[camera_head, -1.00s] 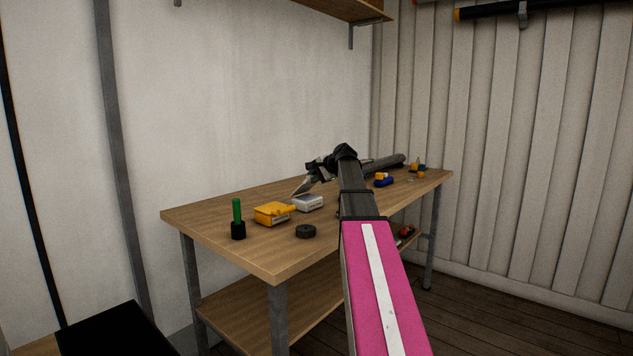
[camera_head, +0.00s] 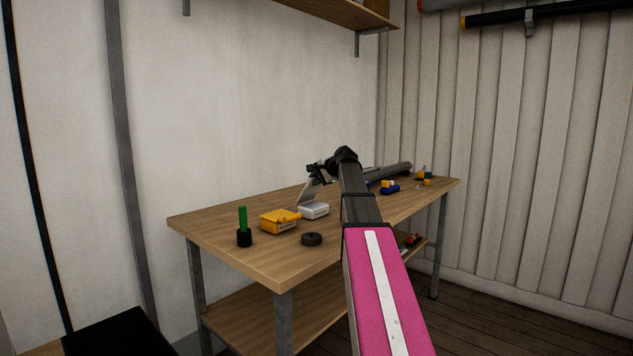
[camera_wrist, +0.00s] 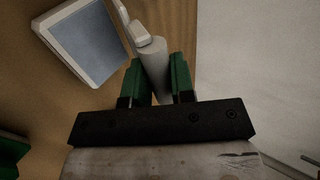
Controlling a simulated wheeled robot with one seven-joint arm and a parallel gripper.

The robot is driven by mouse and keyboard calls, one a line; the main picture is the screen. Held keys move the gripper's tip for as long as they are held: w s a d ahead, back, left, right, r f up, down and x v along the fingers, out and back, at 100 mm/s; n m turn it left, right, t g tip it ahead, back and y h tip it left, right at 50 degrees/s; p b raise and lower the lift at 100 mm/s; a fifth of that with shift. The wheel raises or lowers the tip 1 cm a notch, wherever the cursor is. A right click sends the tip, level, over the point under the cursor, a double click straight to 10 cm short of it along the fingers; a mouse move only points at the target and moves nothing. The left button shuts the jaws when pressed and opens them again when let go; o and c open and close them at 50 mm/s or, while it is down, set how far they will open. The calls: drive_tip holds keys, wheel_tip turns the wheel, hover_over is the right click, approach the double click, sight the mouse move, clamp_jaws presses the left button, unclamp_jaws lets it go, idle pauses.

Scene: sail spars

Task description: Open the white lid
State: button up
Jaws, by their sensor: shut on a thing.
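The white box (camera_head: 314,211) stands on the workbench, just right of the yellow box. Its white lid (camera_head: 308,191) is raised and steeply tilted, with its upper edge at my gripper (camera_head: 318,172). In the wrist view, the green fingers of my gripper (camera_wrist: 156,80) are on either side of a pale grey rounded piece, which seems to be part of the lid. A white-rimmed rectangle with a blue-grey face shows at the upper left there, apart from the fingers; I cannot tell whether it is the open box. My arm hides the bench behind it.
A yellow box (camera_head: 278,222), a green-handled tool in a black holder (camera_head: 244,229) and a dark round disc (camera_head: 312,239) stand near the left front. A grey tube (camera_head: 394,169) and small blue and yellow things (camera_head: 389,187) lie right. The front middle is clear.

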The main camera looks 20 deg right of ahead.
drive_tip(key=shift+w+a+r, duration=0.3)
drive_tip(key=shift+w+a, duration=0.1)
drive_tip(key=shift+w, duration=0.2)
drive_tip(key=shift+w+a+r, duration=0.25)
drive_tip(key=shift+w+a, duration=0.15)
drive_tip(key=shift+w, duration=0.2)
drive_tip(key=o, duration=0.9)
drive_tip(key=shift+o, duration=0.3)
drive_tip(key=shift+s, duration=0.1)
drive_tip(key=shift+f, duration=0.15)
